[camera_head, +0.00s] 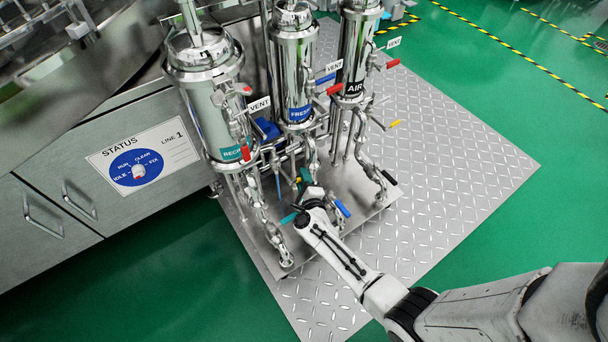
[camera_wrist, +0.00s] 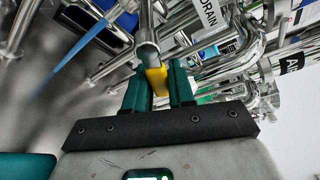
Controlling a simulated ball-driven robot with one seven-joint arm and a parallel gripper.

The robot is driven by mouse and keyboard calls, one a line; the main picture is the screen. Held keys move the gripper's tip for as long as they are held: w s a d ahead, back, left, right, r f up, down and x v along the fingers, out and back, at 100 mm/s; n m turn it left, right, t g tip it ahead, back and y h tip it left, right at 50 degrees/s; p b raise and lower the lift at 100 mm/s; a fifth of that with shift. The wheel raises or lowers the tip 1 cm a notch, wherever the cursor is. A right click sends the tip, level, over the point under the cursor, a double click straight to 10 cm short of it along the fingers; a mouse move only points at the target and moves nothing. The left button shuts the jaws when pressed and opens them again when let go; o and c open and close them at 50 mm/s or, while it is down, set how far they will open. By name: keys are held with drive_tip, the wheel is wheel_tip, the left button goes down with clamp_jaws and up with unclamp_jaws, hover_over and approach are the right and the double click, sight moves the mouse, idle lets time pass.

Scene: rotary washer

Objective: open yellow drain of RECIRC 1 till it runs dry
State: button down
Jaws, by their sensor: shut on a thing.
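The RECIRC column (camera_head: 213,105) is the left of three steel filter housings in the head view, with a teal label (camera_head: 236,153) partly covered by a red-handled valve. My gripper (camera_head: 312,192) is low among the pipes in front of the housings. In the wrist view my gripper (camera_wrist: 159,76) has its two green fingers closed on a yellow handle (camera_wrist: 157,80) at the end of a steel stem. A white DRAIN tag (camera_wrist: 208,14) hangs just beyond it. The handle is hidden in the head view. Which way the valve stands and whether water runs, I cannot tell.
The FRESH housing (camera_head: 297,75) and AIR housing (camera_head: 356,50) stand to the right. Another yellow handle (camera_head: 394,123) is by AIR. The tread plate (camera_head: 450,160) at right is clear.

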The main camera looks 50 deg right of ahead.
drive_tip(key=shift+w+a+f+m+y, duration=0.1)
drive_tip(key=shift+a+f+m+y, duration=0.2)
drive_tip(key=shift+f+m+y, duration=0.45)
drive_tip(key=shift+r+m+p, duration=0.2)
drive_tip(key=shift+m+p, duration=0.05)
drive_tip(key=shift+p, duration=0.05)
drive_tip(key=c, duration=1)
unclamp_jaws()
drive_tip(key=shift+c, duration=0.2)
drive_tip(key=p+v, duration=0.4)
drive_tip(key=v, duration=0.6)
drive_tip(key=shift+s+a+r, duration=0.2)
drive_tip(key=shift+s+a, duration=0.05)
drive_tip(key=shift+a, duration=0.1)
